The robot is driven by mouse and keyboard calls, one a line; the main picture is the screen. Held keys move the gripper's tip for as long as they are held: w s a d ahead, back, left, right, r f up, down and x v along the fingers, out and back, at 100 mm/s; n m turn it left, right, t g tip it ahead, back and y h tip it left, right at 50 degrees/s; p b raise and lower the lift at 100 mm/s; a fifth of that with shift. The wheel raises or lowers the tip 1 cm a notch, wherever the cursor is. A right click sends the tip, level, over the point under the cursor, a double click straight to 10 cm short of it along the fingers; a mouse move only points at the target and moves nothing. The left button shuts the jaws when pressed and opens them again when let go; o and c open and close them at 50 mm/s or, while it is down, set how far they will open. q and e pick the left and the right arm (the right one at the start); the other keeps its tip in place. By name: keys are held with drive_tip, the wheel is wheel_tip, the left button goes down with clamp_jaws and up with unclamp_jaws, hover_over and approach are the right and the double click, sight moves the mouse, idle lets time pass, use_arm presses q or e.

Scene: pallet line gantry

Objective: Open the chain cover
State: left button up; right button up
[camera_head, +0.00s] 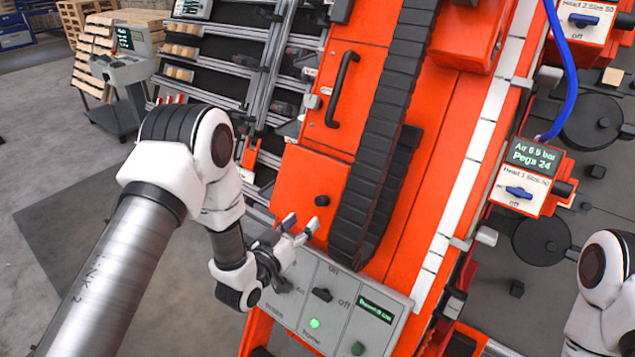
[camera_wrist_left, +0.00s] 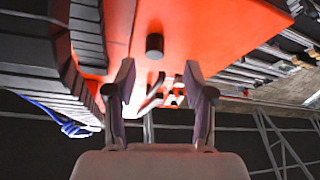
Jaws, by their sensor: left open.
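An orange panel with a black bar handle (camera_head: 342,90) is at upper middle in the head view and looks shut. Below it is an orange box face (camera_head: 308,172) with a round black knob (camera_head: 322,201). I cannot tell for certain which one is the chain cover. The black segmented chain (camera_head: 378,135) runs beside both. My left gripper (camera_head: 300,223) is open and empty, just below and left of the knob. In the left wrist view the knob (camera_wrist_left: 154,45) shows beyond the open fingertips (camera_wrist_left: 158,75), apart from them. My right gripper is out of view.
A grey control panel (camera_head: 335,305) with a black switch, a lit green button and a small display lies just below my left gripper. Slatted racks (camera_head: 215,65) stand behind at upper left. A blue hose (camera_head: 570,75) hangs at right. Open floor lies at left.

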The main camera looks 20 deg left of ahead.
sight(319, 202)
use_arm(q)
drive_tip(key=p+x, duration=0.1)
drive_tip(key=x, duration=0.2)
drive_tip(key=r+x, duration=0.1)
drive_tip(key=x, duration=0.3)
drive_tip(key=shift+w+d+r+p, duration=0.1)
drive_tip(key=shift+d+r+p, duration=0.1)
drive_tip(key=shift+p, duration=0.2)
drive_tip(key=shift+r, duration=0.15)
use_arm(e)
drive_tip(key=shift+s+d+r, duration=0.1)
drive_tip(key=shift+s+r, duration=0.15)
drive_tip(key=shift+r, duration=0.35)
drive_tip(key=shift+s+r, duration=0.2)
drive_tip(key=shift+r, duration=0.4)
use_arm(q)
clamp_jaws()
